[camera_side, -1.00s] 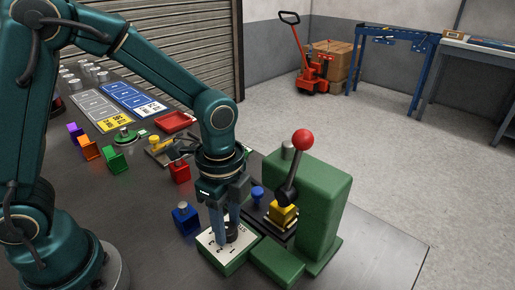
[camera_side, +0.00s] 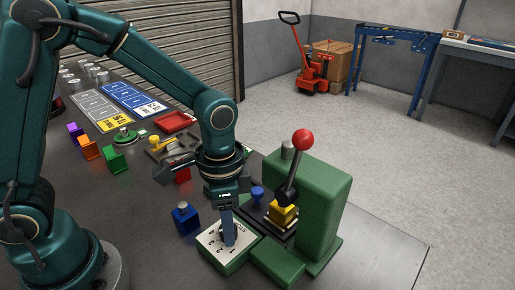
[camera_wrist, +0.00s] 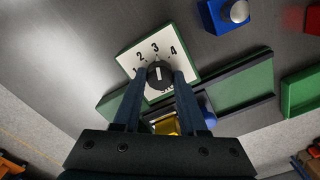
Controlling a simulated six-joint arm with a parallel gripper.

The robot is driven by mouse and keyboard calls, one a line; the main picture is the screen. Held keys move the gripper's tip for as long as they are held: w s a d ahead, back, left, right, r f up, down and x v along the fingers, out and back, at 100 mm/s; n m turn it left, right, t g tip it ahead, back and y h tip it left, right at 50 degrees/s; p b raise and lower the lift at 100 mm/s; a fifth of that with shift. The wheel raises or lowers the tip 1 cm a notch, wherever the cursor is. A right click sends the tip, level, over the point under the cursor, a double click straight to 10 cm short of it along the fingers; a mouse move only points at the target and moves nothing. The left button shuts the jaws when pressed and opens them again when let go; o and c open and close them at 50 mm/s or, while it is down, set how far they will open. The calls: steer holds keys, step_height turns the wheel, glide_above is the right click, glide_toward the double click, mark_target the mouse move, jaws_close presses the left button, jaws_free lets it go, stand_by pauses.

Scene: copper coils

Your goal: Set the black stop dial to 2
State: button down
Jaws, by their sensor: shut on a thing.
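The black stop dial (camera_wrist: 160,75) sits on a white plate (camera_wrist: 133,60) marked 1 to 4 in the wrist view. Its white line points up in that view, roughly at the 3. My gripper (camera_wrist: 161,77) is shut on the dial, with one finger on each side. In the side view my gripper (camera_side: 229,240) reaches straight down to the plate (camera_side: 212,243), which tops a green box; the fingers mostly hide the dial there.
A green press (camera_side: 325,205) with a red-knobbed lever (camera_side: 302,137) stands just right of the dial box. A blue block (camera_side: 186,220) stands close on the left. Green, orange and purple blocks and a red tray (camera_side: 175,122) lie farther back.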

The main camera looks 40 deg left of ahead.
steer(key=n, duration=0.3)
steer(key=shift+n, duration=2.3)
steer(key=shift+c, duration=2.2)
jaws_free()
steer(key=shift+r, duration=0.1)
steer(key=shift+r, duration=2.5)
